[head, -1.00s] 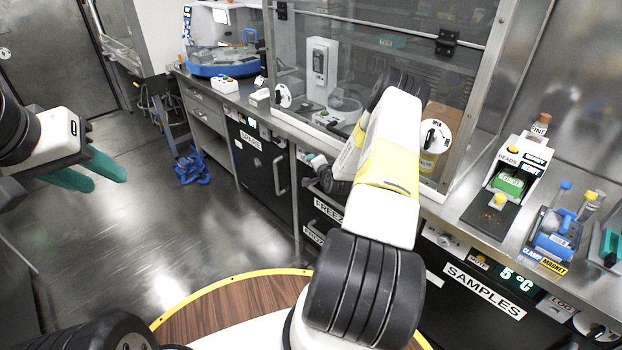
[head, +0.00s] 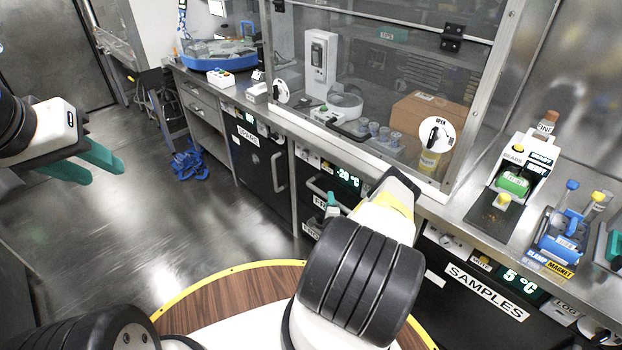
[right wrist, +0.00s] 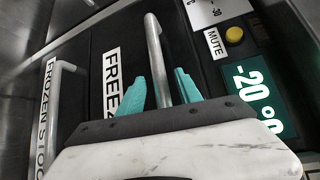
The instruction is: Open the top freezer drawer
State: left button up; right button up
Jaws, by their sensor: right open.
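The top freezer drawer (right wrist: 115,45), labelled "FREEZ...", is dark and looks closed in the right wrist view. Its silver bar handle (right wrist: 157,55) runs between the two teal fingers of my right gripper (right wrist: 168,90), which is open around it. I cannot tell whether either finger touches the bar. In the head view the handle (head: 322,190) shows beside a teal fingertip (head: 332,199), and my right arm hides part of the drawer front. My left gripper (head: 105,172) is open and empty, far from the freezer.
A lower "FROZEN STOCK" drawer with its own handle (right wrist: 62,85) lies beside it in the right wrist view. The green -20 °C display (right wrist: 258,100) and yellow mute button (right wrist: 234,35) are close by. The bench and glass enclosure (head: 390,75) rise above. Floor at left is open.

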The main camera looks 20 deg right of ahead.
jog(key=shift+x, duration=1.35)
grip_shut()
dwell(0.4)
